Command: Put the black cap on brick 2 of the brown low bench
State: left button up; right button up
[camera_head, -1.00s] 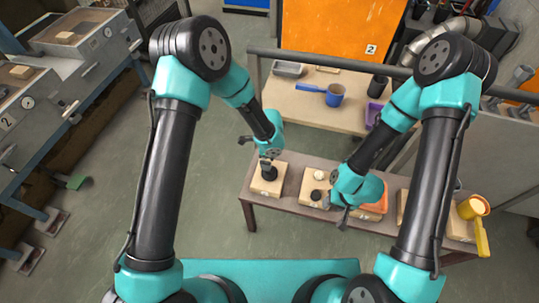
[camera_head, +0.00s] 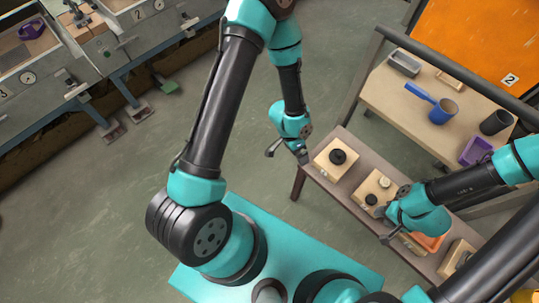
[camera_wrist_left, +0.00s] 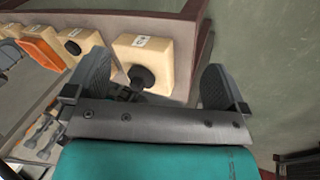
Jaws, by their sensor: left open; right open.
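The brown low bench (camera_head: 350,197) carries a row of pale bricks. A black cap (camera_head: 338,157) stands on the leftmost brick (camera_head: 324,164). In the left wrist view the cap (camera_wrist_left: 142,76) sits on that brick (camera_wrist_left: 155,55), whose white label (camera_wrist_left: 141,41) looks like a 2 turned sideways. My left gripper (camera_head: 287,152) is beside the bench's left end, open and apart from the cap; its spread fingers (camera_wrist_left: 155,82) hold nothing. My right gripper (camera_head: 394,217) is open over the bench, near the orange tray, which it partly hides.
The orange tray (camera_head: 431,242) lies farther right. A table behind holds a blue-handled pot (camera_head: 442,112), a black cup (camera_head: 495,122) and a purple tray (camera_head: 475,151). Floor left of the bench is clear.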

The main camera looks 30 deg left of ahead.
pick_arm(q)
jog(key=s+a+n+t, duration=0.1)
jog(key=s+a+n, duration=0.5)
jog(key=a+n, duration=0.2)
jog(key=shift+s+t+y, duration=0.3)
jog(key=shift+s+y, duration=0.1)
jog(key=shift+w+d, duration=0.1)
jog(key=shift+d, duration=0.05)
dwell(0.6)
